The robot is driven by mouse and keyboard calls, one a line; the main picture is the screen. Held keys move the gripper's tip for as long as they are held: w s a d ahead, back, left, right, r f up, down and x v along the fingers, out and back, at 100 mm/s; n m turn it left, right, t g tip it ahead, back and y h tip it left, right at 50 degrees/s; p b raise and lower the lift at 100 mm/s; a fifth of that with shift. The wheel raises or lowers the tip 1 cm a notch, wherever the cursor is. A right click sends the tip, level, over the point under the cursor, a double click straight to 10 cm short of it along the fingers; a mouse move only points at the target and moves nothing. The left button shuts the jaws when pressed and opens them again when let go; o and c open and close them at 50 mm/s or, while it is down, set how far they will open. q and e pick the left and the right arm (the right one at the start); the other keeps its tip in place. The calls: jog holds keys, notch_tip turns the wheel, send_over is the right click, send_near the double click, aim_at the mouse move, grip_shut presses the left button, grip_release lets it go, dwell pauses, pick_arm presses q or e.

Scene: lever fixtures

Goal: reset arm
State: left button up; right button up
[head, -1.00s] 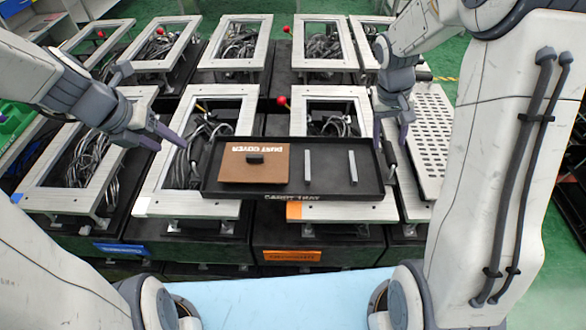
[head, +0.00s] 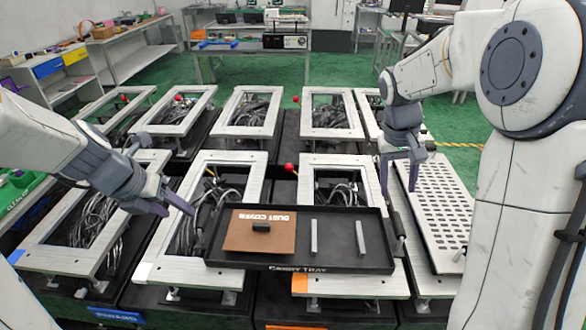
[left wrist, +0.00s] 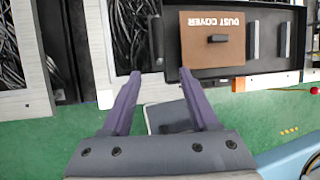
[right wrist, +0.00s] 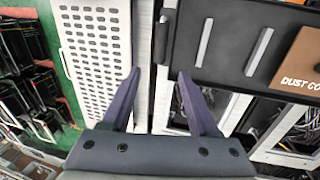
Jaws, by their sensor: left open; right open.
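A black carry tray (head: 375,266) rests across the fixture frames in the middle of the head view. It holds a brown dust cover (head: 250,238) with a black handle and two grey bars (head: 313,236) (head: 360,238). My left gripper (head: 176,207) is open and empty, beside the tray's left end; in the left wrist view the tray's end handle (left wrist: 155,40) lies just beyond its fingertips (left wrist: 159,76). My right gripper (head: 398,182) is open and empty near the right end; the other end handle (right wrist: 161,40) lies beyond its fingertips (right wrist: 160,77). Neither touches the tray visibly.
A perforated panel (head: 435,205) lies to the right. Benches (head: 250,47) stand at the back beyond clear green floor.

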pick_arm(q)
jog(key=s+d+m+g, duration=0.1)
jog(key=s+d+m, duration=0.5)
jog(key=m, duration=0.5)
jog(key=s+d+m+g, duration=0.2)
jog(key=s+d+m, duration=0.1)
jog(key=d+m, duration=0.65)
pick_arm(e)
jog(key=s+a+n+y, duration=0.2)
jog(key=s+a+n, duration=0.3)
jog(key=s+a, duration=0.8)
pick_arm(q)
jog(key=s+d+f+m+g+y, duration=0.1)
jog(key=s+m, duration=1)
jog(key=m, duration=1.1)
jog(key=shift+d+f+y, duration=0.2)
jog(key=shift+d+y, duration=0.1)
jog(key=shift+d, duration=0.25)
pick_arm(e)
jog(key=s+a+f+n+y, duration=0.1)
jog(key=s+a+f+n, duration=0.1)
jog(key=s+a, duration=0.5)
jog(key=s+n, duration=0.1)
jog(key=s, duration=0.3)
jog(key=shift+s+a+f+n, duration=0.2)
jog(key=shift+s+n, duration=0.05)
jog(key=shift+n, duration=0.05)
